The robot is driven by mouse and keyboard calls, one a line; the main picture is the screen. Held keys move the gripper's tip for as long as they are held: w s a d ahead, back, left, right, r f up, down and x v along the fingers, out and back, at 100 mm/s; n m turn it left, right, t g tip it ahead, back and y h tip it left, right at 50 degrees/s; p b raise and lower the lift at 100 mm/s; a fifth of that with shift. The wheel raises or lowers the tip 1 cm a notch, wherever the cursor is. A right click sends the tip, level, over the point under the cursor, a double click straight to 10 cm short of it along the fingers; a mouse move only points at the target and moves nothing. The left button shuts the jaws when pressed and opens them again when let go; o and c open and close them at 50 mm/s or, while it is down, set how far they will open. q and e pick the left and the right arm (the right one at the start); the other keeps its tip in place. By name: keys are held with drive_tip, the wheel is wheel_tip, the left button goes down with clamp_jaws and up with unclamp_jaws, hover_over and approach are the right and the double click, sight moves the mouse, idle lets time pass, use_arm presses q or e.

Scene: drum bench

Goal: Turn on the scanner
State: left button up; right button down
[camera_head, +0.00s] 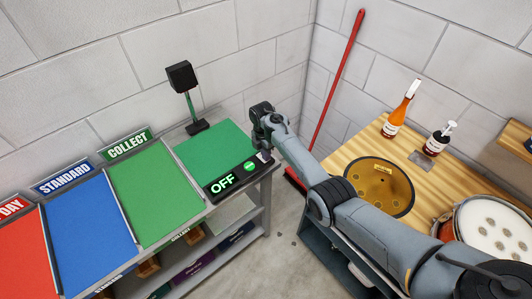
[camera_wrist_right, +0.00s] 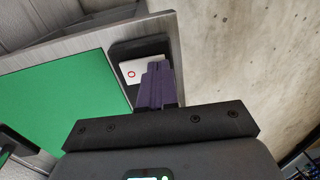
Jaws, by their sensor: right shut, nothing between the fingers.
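The scanner is a black head on a stand (camera_head: 181,77) at the back of a green pad (camera_head: 213,148). A black panel (camera_head: 214,191) on the pad's front edge shows "OFF" in lit letters and a round green mark (camera_head: 249,166). My right gripper (camera_head: 264,150) is at the panel's right end, fingers pointing down. In the right wrist view its purple fingers (camera_wrist_right: 157,82) are shut and empty, beside and partly over a white plate with a red ring (camera_wrist_right: 134,73) on the black panel. I cannot tell whether they touch it. My left gripper is out of view.
Red, blue (camera_head: 83,231) and green (camera_head: 152,194) lanes labelled "STANDARD" and "COLLECT" lie to the left. A red broom (camera_head: 346,75) leans in the corner. A wooden bench with bottles (camera_head: 397,112) and drums (camera_head: 380,187) stands right, beneath my right arm.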

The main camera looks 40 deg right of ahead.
drive_tip(key=shift+p, duration=0.3)
drive_tip(key=shift+f, duration=0.1)
use_arm(q)
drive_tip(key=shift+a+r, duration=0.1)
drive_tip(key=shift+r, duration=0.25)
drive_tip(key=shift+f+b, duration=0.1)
drive_tip(key=shift+b, duration=0.25)
use_arm(e)
drive_tip(key=shift+w+b, duration=0.25)
drive_tip(key=shift+b, duration=0.05)
drive_tip(key=shift+w+r+b, duration=0.3)
drive_tip(key=shift+w+b, duration=0.15)
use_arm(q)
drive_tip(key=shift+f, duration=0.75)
use_arm(e)
drive_tip(key=shift+r, duration=0.1)
